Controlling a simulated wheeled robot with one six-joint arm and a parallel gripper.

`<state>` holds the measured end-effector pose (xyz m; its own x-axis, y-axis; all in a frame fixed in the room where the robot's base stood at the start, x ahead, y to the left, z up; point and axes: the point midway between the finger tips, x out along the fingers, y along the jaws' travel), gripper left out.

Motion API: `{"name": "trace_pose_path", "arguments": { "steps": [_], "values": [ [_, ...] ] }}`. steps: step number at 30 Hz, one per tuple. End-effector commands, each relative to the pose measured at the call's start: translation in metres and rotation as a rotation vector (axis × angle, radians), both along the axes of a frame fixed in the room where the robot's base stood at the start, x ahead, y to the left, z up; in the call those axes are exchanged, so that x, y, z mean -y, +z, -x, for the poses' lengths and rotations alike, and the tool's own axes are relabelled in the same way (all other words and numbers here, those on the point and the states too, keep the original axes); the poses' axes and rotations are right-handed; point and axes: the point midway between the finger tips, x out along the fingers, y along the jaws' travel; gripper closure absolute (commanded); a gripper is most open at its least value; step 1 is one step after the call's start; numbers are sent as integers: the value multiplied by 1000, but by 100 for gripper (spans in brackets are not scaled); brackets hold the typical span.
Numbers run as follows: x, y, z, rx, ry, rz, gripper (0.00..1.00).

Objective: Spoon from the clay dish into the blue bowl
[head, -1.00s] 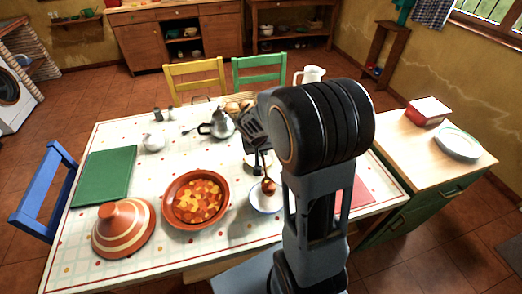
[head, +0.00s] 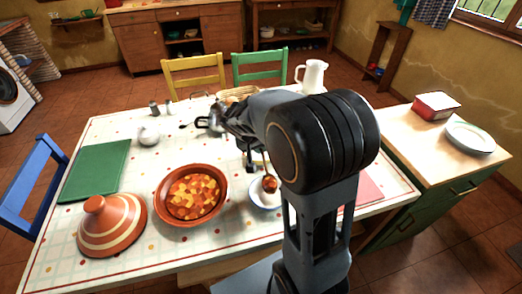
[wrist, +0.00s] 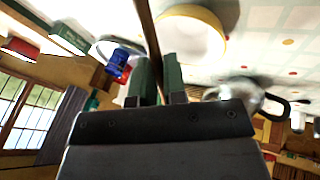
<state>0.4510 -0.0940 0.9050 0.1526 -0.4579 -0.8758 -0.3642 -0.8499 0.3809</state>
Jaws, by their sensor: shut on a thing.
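The clay dish (head: 160,205) stands on the table, full of orange and red stew. A small pale, bluish bowl (head: 264,205) stands to its right, partly hidden by my arm. The spoon (head: 270,184), with a reddish-brown head, hangs head-down at this bowl; I cannot tell whether it touches it. My gripper (head: 243,130) is above and behind the bowl, partly hidden by my own arm. In the wrist view, my gripper (wrist: 159,80) is shut on the brown spoon handle (wrist: 147,30), between its green fingers. The spoon's head is out of that view.
A striped clay lid (head: 112,225) and a green mat (head: 95,170) are left of the dish. A silver teapot (head: 210,122) and a basket (head: 238,95) stand farther back. A white jug (head: 312,75) is behind my arm.

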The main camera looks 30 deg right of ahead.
Motion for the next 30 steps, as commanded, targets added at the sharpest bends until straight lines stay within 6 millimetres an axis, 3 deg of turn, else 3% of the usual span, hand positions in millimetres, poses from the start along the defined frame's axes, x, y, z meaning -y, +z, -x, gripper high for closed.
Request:
{"name": "trace_pose_path", "arguments": {
  "steps": [17, 30],
  "values": [
    [-6, -9, -4, -77, -83, 273, 100],
    [-12, -16, -8, -184, -203, 647, 100]
  ]
}}
